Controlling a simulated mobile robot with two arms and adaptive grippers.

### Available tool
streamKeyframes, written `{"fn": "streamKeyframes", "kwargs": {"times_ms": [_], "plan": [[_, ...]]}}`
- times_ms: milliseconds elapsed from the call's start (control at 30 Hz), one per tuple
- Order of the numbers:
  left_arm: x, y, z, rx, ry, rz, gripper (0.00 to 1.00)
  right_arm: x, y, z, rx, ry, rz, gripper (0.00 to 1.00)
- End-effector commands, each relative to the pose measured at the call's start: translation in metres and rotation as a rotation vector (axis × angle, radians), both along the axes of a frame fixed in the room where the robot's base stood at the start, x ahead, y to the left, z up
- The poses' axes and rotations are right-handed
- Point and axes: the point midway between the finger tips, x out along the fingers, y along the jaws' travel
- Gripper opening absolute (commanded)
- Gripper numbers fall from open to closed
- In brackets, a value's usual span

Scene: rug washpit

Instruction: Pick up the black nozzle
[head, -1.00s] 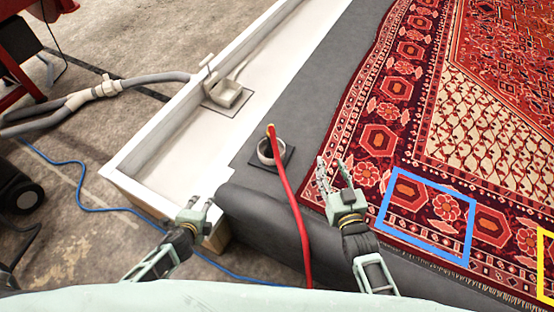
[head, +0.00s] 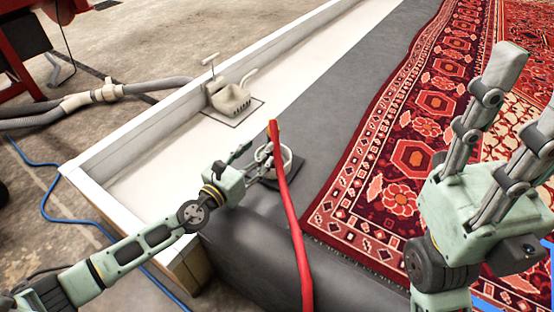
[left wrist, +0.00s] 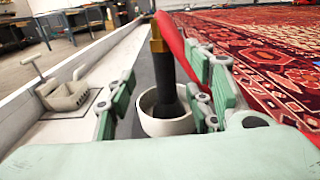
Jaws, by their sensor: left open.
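The black nozzle (left wrist: 164,82) stands upright in a white ring holder (left wrist: 166,124) in the left wrist view, with a brass fitting at its top. A red hose (head: 287,205) runs from the top of it. In the head view the nozzle itself is mostly hidden by the hose and my gripper. My left gripper (head: 257,154) is open at the holder. In the left wrist view its fingers are on either side of the nozzle, and I cannot tell whether they touch it. My right gripper (head: 528,92) is open and empty over the rug (head: 405,165).
The holder stands on a dark plate on the grey pit edge (head: 335,130). A white trough (head: 165,160) runs along the left, with a beige drain fitting (head: 232,98) in it. A grey hose (head: 150,86) and a blue hose (head: 45,207) lie further left.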

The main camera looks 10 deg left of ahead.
Motion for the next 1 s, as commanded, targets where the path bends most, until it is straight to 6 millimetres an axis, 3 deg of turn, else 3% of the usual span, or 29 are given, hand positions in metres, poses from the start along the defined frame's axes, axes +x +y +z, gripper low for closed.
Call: {"fn": "streamKeyframes", "kwargs": {"times_ms": [600, 867, 1000], "plan": [[0.066, -0.033, -0.001, 0.006, -0.008, -0.003, 0.48, -0.005, 0.0, 0.004, 0.0, -0.038, -0.001, 0.4], [0.069, -0.035, -0.001, 0.005, -0.005, -0.003, 0.48, -0.006, 0.0, 0.006, -0.001, -0.042, -0.001, 0.4], [0.069, -0.034, -0.001, 0.006, -0.006, -0.003, 0.38, -0.006, 0.0, 0.006, -0.001, -0.042, -0.001, 0.4]]}}
